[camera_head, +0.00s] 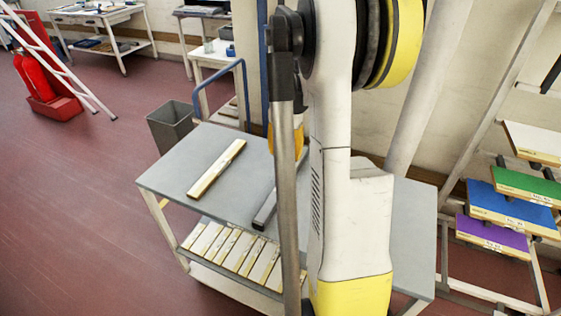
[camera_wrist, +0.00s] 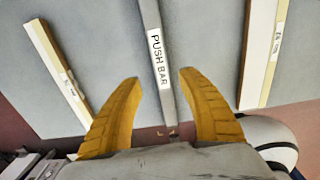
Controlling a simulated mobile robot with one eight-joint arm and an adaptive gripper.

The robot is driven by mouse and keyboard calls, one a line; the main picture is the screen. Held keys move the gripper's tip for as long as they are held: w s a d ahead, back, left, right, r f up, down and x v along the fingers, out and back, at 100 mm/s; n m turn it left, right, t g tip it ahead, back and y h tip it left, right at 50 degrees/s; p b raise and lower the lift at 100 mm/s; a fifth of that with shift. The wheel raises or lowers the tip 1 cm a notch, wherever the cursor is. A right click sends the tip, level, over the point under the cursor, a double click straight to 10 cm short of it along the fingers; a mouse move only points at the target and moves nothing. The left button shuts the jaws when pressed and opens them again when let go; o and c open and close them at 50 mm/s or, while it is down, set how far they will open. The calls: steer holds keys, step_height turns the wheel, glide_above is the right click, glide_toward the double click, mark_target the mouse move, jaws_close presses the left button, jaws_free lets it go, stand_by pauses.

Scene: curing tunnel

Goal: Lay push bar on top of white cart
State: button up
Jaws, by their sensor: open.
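The push bar is a long dark grey bar with a white "PUSH BAR" label (camera_wrist: 158,60). It lies on the grey table; in the head view its near end (camera_head: 265,209) shows and the rest is behind my arm. My gripper (camera_wrist: 160,80) is open, its yellow fingers on either side of the bar in the wrist view, with gaps to both. How far they are above it I cannot tell. In the head view the gripper is mostly hidden by my arm. A small pale cart (camera_head: 213,56) with a blue handle stands behind the table.
A labelled pale strip (camera_wrist: 57,72) lies left of the bar and another (camera_wrist: 263,50) right of it. The grey table (camera_head: 165,178) has several strips on its lower shelf. A grey bin (camera_head: 170,125) stands behind it; a rack with coloured boards (camera_head: 512,205) is at right.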

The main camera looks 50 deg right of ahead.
steer(key=shift+r, duration=0.25)
steer(key=w+a+r+m+t+h, duration=0.1)
steer(key=a+r+m, duration=0.2)
steer(key=a, duration=0.3)
steer(key=w+a+r+m+t, duration=0.1)
steer(key=a+r+m, duration=0.25)
steer(key=a, duration=0.25)
steer(key=s+a+r+m+t, duration=0.1)
steer(key=s+a+m, duration=0.2)
steer(key=a+m, duration=0.2)
steer(key=s+a+r+m+t, duration=0.1)
steer(key=a+m, duration=0.3)
steer(key=a, duration=0.7)
steer(key=s+a+r+m+t+y, duration=0.1)
steer(key=s+a+m+t, duration=0.2)
steer(key=a, duration=0.5)
steer(key=s+m, duration=0.1)
steer(key=m, duration=0.1)
steer(key=shift+s+m, duration=0.35)
steer(key=shift+r, duration=0.1)
